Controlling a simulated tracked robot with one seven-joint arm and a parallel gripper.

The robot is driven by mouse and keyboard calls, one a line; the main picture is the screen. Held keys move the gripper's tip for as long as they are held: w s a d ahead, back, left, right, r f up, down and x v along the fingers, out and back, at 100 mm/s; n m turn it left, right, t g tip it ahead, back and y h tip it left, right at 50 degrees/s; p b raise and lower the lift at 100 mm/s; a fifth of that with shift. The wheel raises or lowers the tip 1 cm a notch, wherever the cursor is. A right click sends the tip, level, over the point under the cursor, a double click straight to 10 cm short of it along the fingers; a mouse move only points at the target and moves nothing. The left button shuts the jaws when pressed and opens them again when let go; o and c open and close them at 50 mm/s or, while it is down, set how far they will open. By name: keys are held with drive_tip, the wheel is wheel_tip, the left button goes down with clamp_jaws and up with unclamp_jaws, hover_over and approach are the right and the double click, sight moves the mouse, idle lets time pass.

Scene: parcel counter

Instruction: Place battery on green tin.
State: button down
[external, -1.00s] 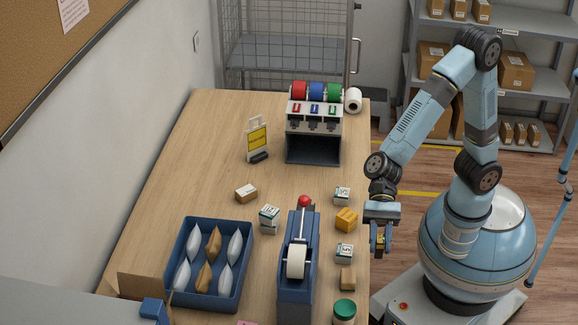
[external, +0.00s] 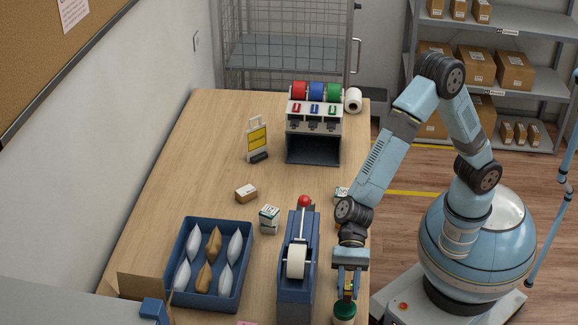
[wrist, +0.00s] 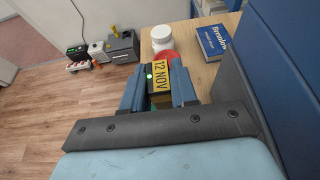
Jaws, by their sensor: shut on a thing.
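My gripper (external: 347,284) is over the right edge of the counter near its front. It is shut on the battery, a dark block with a yellow "12 NOV" label and a small green light; the battery (wrist: 161,75) shows between the fingers in the wrist view. In the external view the green tin (external: 344,313) is directly below my gripper, with its green top showing. I cannot tell whether the battery touches the tin. The tin is not clearly visible in the wrist view.
A blue tape dispenser (external: 296,290) with a red knob stands close left of my gripper. A blue tray (external: 247,254) with several pouches is further left. The wrist view shows a white jar (wrist: 162,37) and a blue book (wrist: 212,43) ahead.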

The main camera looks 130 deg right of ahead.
sight(346, 297)
drive_tip(key=shift+w+f, duration=0.15)
drive_tip(key=shift+f, duration=1.5)
drive_tip(key=c, duration=0.9)
unclamp_jaws()
drive_tip(key=shift+f, duration=0.1)
